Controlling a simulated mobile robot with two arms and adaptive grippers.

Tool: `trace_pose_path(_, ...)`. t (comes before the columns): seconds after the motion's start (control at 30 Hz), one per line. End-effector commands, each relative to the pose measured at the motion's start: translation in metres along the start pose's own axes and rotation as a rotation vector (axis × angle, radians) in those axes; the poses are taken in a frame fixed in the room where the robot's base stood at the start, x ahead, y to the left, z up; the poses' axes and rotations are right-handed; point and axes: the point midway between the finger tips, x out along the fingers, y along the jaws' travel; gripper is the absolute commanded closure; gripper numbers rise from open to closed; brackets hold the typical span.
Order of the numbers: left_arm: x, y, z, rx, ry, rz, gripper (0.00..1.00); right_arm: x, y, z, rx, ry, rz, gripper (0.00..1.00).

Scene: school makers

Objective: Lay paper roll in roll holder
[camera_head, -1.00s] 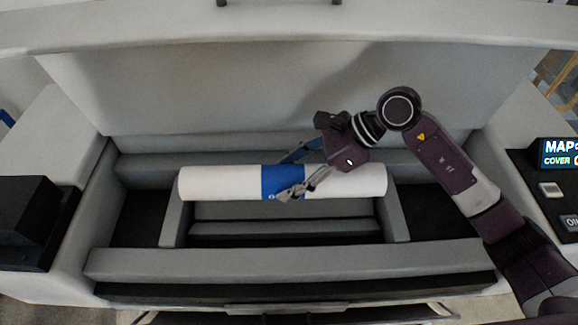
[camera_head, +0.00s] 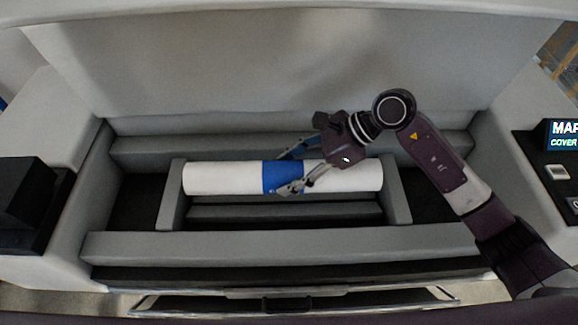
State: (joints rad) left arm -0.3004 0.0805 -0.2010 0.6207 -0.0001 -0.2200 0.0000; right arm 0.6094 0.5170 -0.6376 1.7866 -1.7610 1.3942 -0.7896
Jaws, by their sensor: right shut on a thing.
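The paper roll (camera_head: 222,178) is a white cylinder with a blue band around its middle, lying level from left to right. My right gripper (camera_head: 289,172) is shut on the roll at the blue band, with fingers on its near and far sides. The grey roll holder (camera_head: 171,207) is a recess with a raised side wall at each end. The roll is between the left wall and the right wall (camera_head: 396,203). I cannot tell whether it touches the holder's floor. My left gripper is not in view.
The printer's grey front ledge (camera_head: 280,245) runs along the near side, with a drawer (camera_head: 290,303) below. A raised back panel stands behind. A black box (camera_head: 24,205) is at the left and a control panel with a lit display (camera_head: 563,135) at the right.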

Motion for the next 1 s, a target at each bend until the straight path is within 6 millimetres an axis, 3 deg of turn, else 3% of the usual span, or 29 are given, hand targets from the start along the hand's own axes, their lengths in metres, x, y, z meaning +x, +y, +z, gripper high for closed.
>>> trace_pose_path(1.0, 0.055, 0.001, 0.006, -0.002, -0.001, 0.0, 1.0, 0.042, -0.001, -0.042, -0.003, -0.006, -0.003, 1.0)
